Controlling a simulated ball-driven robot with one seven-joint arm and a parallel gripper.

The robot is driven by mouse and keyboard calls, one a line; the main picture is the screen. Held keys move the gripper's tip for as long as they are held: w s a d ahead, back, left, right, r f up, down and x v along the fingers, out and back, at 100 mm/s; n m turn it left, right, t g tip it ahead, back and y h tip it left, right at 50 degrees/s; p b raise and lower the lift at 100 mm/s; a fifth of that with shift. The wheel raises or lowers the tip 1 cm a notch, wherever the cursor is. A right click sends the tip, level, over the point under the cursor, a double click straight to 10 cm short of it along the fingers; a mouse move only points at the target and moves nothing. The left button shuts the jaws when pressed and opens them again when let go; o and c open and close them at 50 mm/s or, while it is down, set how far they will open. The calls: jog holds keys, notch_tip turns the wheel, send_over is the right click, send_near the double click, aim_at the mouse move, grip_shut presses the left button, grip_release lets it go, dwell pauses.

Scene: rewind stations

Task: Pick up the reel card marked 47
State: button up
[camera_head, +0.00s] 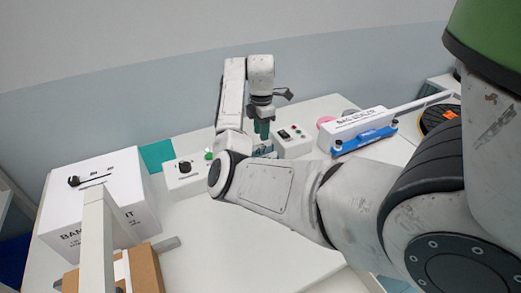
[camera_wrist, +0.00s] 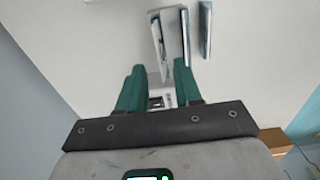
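My gripper (camera_head: 262,129) points down over the white table, behind my own arm in the head view. In the wrist view its two teal fingers (camera_wrist: 160,72) stand apart, so it is open. Just beyond the fingertips is an upright thin, teal-edged white piece (camera_wrist: 156,42), perhaps a card or its holder. A second thin teal-edged piece (camera_wrist: 205,28) stands to its right. I cannot read a 47 on anything. In the head view a small teal item (camera_head: 265,149) shows under the gripper, partly hidden by my arm.
White control boxes stand left (camera_head: 185,171) and right (camera_head: 293,142) of the gripper. A bag sealer (camera_head: 353,124) is farther right. A big white box (camera_head: 128,200) and a cardboard box (camera_head: 146,268) stand at left.

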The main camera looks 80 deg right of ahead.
aim_at(259, 149)
jog(key=shift+w+f+p, duration=0.15)
jog(key=shift+f+p, duration=0.15)
jog(key=shift+f, duration=2)
grip_shut()
